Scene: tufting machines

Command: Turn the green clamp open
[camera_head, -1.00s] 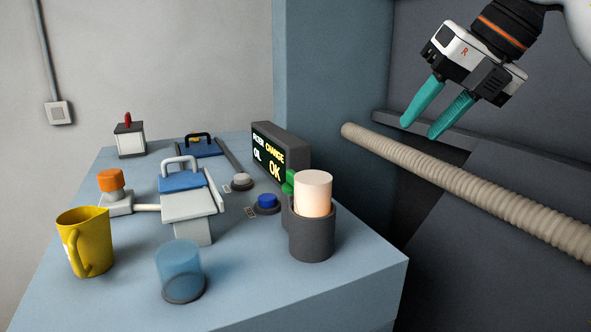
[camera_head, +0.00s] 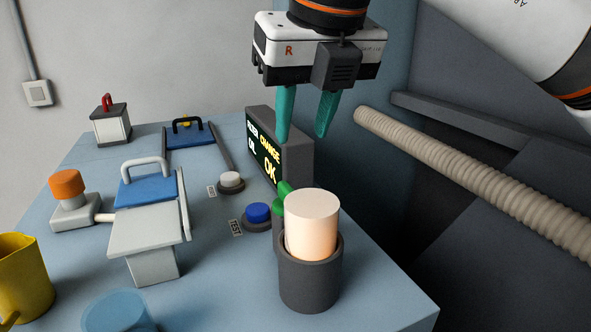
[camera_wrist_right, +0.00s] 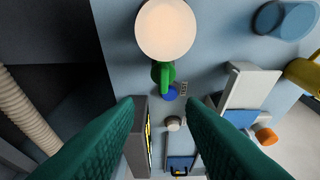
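The green clamp (camera_head: 281,196) sits on the back left side of a dark cup-shaped holder (camera_head: 309,283), partly hidden behind the pale cylinder (camera_head: 312,222) standing in it. In the right wrist view the green clamp (camera_wrist_right: 163,76) shows just below the cylinder's pale round top (camera_wrist_right: 165,28). My right gripper (camera_head: 304,138) points down with teal fingers, above and behind the clamp, in front of the display box. Its fingers are apart with nothing between them, and it does not touch the clamp. My left gripper is not in view.
The display box (camera_head: 297,150) reading "FILTER CHANGE OIL OK" stands close under my right fingers. A blue button (camera_head: 258,212) and a white button (camera_head: 230,179) lie left of the clamp. A ribbed hose (camera_head: 470,184) runs along the right.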

